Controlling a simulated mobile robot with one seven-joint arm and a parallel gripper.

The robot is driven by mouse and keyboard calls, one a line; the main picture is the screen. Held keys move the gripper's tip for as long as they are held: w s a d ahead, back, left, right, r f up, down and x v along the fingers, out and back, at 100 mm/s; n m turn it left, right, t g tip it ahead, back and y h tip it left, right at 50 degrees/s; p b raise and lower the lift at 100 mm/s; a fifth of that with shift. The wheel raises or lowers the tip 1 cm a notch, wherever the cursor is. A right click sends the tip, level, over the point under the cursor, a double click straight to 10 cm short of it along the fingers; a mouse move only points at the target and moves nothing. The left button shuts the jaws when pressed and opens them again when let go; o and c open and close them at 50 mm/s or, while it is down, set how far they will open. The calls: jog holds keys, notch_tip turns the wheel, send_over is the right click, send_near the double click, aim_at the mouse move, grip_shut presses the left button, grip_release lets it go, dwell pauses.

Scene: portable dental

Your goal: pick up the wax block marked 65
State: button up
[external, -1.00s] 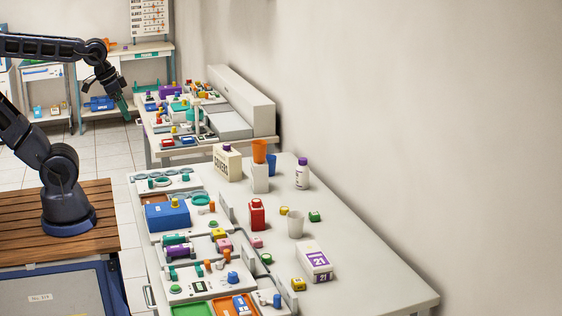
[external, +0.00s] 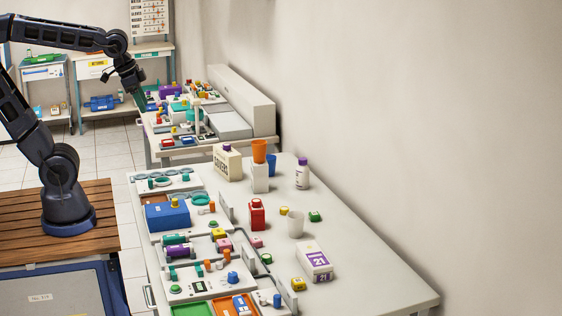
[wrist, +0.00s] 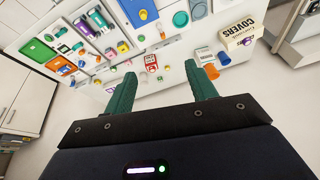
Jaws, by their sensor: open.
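I cannot read a 65 on anything in these views. Several small coloured blocks stand on the near table: a yellow one (external: 284,211) and a green one (external: 314,216) near the white cup, a pink one (external: 257,242), another green one (external: 266,259), and another yellow one (external: 299,284) beside the white box marked 21. Which of them is the wax block is too small to tell. My gripper (external: 139,98) is up at the far left, apart from these blocks. In the wrist view its green fingers (wrist: 161,74) are spread with nothing between them.
The right side is mostly clear, along the wall.

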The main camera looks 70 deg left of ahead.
jog(key=w+d+m+g, duration=0.1)
jog(key=w+d+m, duration=0.2)
jog(key=w+d, duration=0.3)
jog(key=w+d+m, duration=0.2)
jog(key=w+d, duration=0.2)
jog(key=w, duration=0.5)
jog(key=m+g, duration=0.3)
jog(key=m, duration=0.9)
send_over(299, 282)
jog(key=f, duration=3.5)
jog(key=shift+s, duration=0.2)
jog(key=shift+w+f, duration=0.15)
jog(key=shift+f, duration=1.25)
jog(key=shift+w+f, duration=0.1)
jog(key=shift+f, duration=1.3)
jog(key=c, duration=1.1)
